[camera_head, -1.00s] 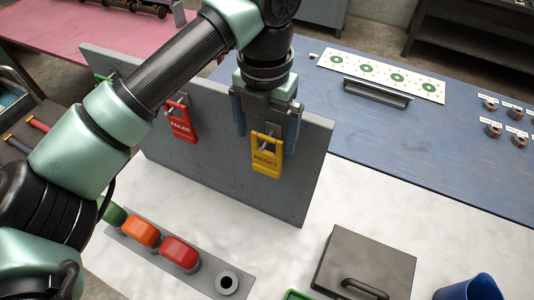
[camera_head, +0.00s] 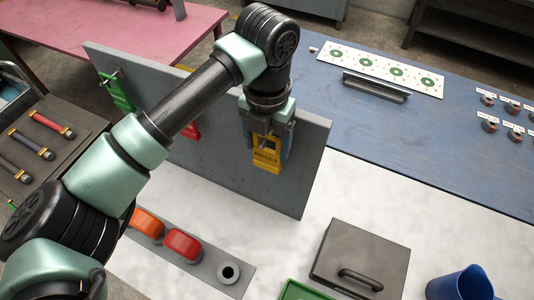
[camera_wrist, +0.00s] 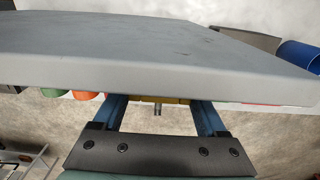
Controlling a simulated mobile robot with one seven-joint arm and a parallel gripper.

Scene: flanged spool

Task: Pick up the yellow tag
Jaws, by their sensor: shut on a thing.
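The yellow tag (camera_head: 266,162), marked RESET, is upright at the front face of the grey panel (camera_head: 215,165), near its right end. My gripper (camera_head: 268,147) reaches down from above, with one blue finger on each side of the tag, and is shut on it. I cannot tell whether the tag still hangs on the peg. Most of the tag is hidden under the panel edge in the wrist view.
A red tag (camera_head: 191,129), partly behind my arm, and a green tag (camera_head: 115,92) hang further left on the panel. A dark lidded box (camera_head: 360,257), a blue cup (camera_head: 462,284) and a strip with orange and red knobs (camera_head: 183,244) stand in front. The white surface between is mostly clear.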

